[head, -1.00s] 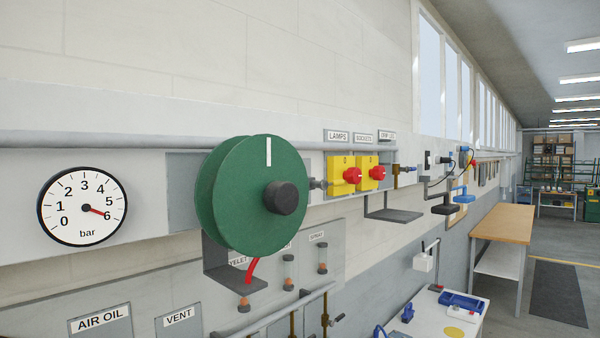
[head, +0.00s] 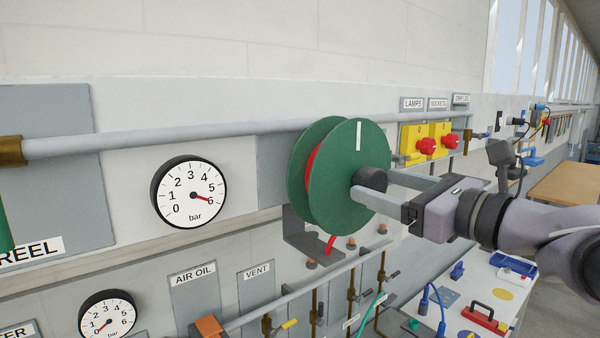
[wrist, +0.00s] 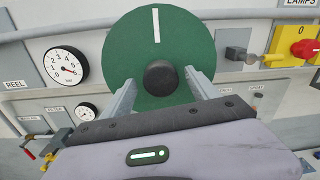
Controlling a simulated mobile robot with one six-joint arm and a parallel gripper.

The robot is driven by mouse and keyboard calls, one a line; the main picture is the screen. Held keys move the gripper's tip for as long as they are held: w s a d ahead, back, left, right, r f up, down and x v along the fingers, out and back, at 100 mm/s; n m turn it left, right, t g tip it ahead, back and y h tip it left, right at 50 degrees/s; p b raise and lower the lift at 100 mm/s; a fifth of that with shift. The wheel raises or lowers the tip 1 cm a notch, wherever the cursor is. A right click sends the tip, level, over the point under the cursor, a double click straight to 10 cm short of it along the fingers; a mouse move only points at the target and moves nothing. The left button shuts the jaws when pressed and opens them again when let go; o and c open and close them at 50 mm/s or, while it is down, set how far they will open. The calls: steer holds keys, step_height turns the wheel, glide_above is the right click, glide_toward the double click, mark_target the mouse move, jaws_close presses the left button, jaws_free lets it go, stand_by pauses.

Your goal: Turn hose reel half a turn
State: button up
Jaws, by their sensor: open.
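The green hose reel (head: 335,185) is mounted on the wall panel, with red hose between its discs and a white mark at the top of its face. A dark round hub knob (head: 376,181) sticks out from its centre. My gripper (head: 374,183) is open in front of the reel, its two fingers on either side of the knob. In the wrist view the reel (wrist: 153,35) fills the upper middle, and the knob (wrist: 161,77) sits between the fingers with a gap on each side. Whether the fingertips touch the disc I cannot tell.
A gauge (head: 189,192) reading about 6 bar is left of the reel. Yellow switch boxes with red knobs (head: 426,146) are to the right. A grey pipe (head: 180,138) runs along the wall. Valves and a bench with tools lie below.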

mark_target(353, 178)
steer(key=shift+x, duration=0.95)
steer(key=shift+w+a, duration=0.3)
steer(key=shift+w, duration=0.05)
steer(key=shift+d, duration=0.15)
steer(key=shift+s, duration=0.1)
steer(key=shift+c, duration=1.4)
jaws_close()
